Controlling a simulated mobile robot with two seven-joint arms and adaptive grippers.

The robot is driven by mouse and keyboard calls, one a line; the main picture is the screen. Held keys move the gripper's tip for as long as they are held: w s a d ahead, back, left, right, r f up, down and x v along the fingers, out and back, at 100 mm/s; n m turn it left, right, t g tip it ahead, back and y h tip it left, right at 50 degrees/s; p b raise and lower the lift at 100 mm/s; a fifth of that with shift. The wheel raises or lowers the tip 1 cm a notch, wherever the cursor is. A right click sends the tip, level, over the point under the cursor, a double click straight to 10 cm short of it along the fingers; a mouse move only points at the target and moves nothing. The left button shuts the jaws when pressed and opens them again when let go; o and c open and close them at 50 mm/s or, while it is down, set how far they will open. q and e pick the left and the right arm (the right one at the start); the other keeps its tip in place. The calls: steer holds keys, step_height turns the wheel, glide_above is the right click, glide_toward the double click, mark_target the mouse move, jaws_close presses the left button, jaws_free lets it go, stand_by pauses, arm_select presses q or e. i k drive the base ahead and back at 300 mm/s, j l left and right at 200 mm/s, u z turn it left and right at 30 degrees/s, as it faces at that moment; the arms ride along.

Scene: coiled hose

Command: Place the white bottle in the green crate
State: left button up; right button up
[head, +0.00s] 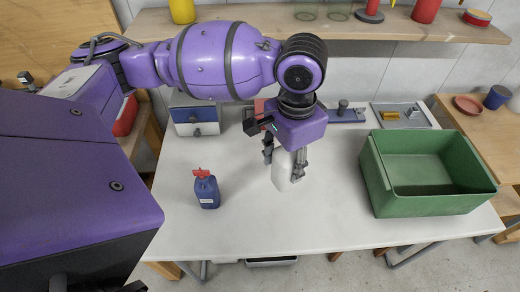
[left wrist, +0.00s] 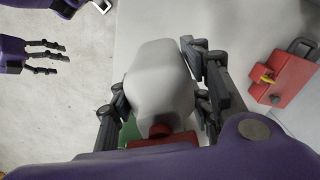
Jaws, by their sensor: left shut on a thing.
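The white bottle (head: 281,172) stands on the white table near its middle in the head view, partly hidden by my gripper. It fills the middle of the left wrist view (left wrist: 160,85), with a bit of red at its near end. My left gripper (head: 284,168) reaches down over it and is shut on it, one finger on each side. The green crate (head: 425,205) sits at the right end of the table, open at the top and empty as far as I see. My right gripper is not in the head view; a dark-fingered hand (left wrist: 45,52) shows at the left wrist view's upper left.
A blue bottle with a red trigger top (head: 207,190) stands left of the white bottle. A grey tray (head: 403,115) with a yellow part lies behind the crate. A red padlock-like box (left wrist: 280,78) shows in the wrist view. Bare table lies between bottle and crate.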

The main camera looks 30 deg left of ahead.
mark_target(393, 184)
steer(key=i+l, duration=0.1)
steer(key=l, duration=0.85)
steer(key=i+l, duration=0.15)
steer(key=l, duration=0.35)
